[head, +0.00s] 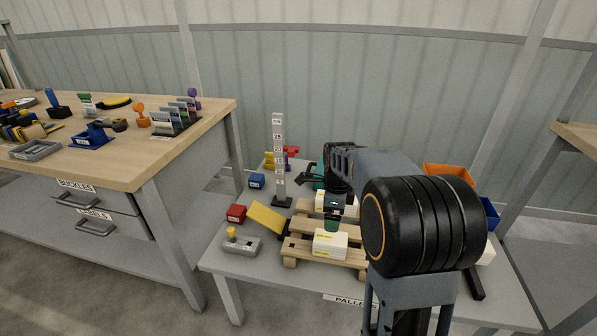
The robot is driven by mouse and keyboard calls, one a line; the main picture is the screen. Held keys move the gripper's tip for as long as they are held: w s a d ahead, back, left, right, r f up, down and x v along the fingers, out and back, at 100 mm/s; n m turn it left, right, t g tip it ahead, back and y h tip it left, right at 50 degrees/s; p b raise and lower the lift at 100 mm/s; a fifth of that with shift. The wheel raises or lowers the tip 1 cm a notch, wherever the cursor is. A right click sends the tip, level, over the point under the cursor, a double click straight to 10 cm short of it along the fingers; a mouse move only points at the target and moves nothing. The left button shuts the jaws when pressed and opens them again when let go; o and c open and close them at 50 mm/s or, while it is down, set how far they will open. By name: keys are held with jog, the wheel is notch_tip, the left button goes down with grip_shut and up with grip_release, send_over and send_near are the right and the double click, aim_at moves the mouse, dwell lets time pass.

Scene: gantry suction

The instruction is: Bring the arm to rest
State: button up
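My gripper (322,180) shows above the pallet table, at the end of my arm, which reaches in from the lower right. Its dark fingers point left, beside the white height post (279,160). It is small and partly covered by my arm, so I cannot tell whether its fingers are open or shut. Under it, a wooden pallet (298,252) holds white boxes with yellow labels (330,243). A dark green item stands just below the gripper; I cannot tell whether they touch.
The pallet table (222,258) also carries a red block (236,213), a blue block (257,181), a yellow wedge (266,217) and a grey control box (240,246). An orange bin (449,173) stands behind my arm. A wooden workbench (130,172) with tools is at left.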

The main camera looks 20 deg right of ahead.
jog(key=s+a+r+n+t+p, duration=0.1)
jog(key=s+a+r+n+p, duration=0.2)
jog(key=s+r+n+p, duration=0.2)
jog(key=s+a+r+n+t+p, duration=0.1)
jog(key=s+a+r+n+p, duration=0.2)
jog(key=r+n+p, duration=0.7)
jog(key=s+a+r+n+t+p, duration=0.1)
jog(key=s+a+r+n+p, duration=0.2)
jog(key=s+r+n+p, duration=0.5)
notch_tip(320, 180, up, 6)
jog(key=p, duration=0.3)
jog(key=shift+a+n+t+p, duration=0.25)
jog(key=shift+n+t+p, duration=0.05)
jog(key=shift+s+n, duration=0.1)
jog(key=shift+n, duration=0.2)
